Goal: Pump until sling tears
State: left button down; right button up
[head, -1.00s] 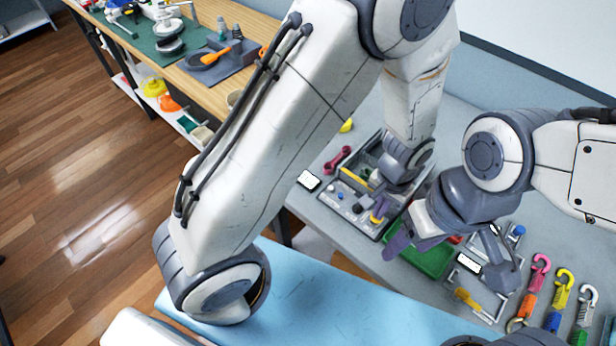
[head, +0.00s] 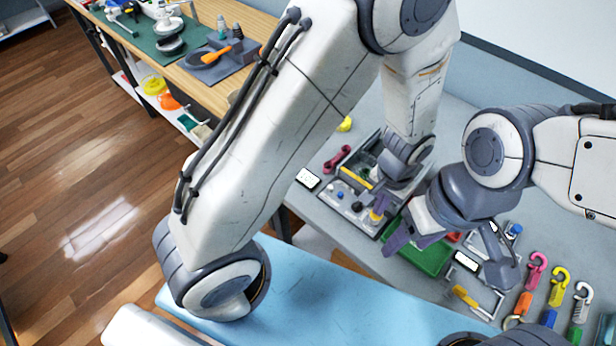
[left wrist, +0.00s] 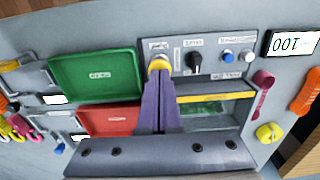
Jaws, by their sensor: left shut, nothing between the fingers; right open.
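The grey test panel (head: 345,205) stands on the bench, with a yellow-topped button (left wrist: 158,63) and several knobs. My left gripper (left wrist: 160,82) is shut and empty, its purple fingertips at the yellow button; whether they press it is unclear. In the head view my left gripper (head: 378,203) is over the panel's front part. A yellow bar (left wrist: 203,98) lies across the panel's clear-fronted bay (left wrist: 207,116); no sling can be made out clearly, as my fingers hide part of the bay. My right gripper (head: 408,243) is open and empty, low over the green tray (head: 432,256).
A red tray (left wrist: 108,122) lies beside the green one. A white display (left wrist: 292,43) sits at the panel's side. A crimson wrench-like piece (head: 337,160) is left of the panel. Coloured hooks (head: 558,288) lie at right. The blue surface (head: 300,285) in front is clear.

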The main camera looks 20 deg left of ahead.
pick_arm(q)
jog(key=shift+f, duration=0.15)
jog(key=shift+f+b, duration=0.75)
jog(key=shift+f, duration=0.1)
jog(key=shift+r, duration=0.2)
jog(key=shift+r+p, duration=0.85)
jog(key=shift+p, duration=0.15)
jog(key=shift+f, duration=0.15)
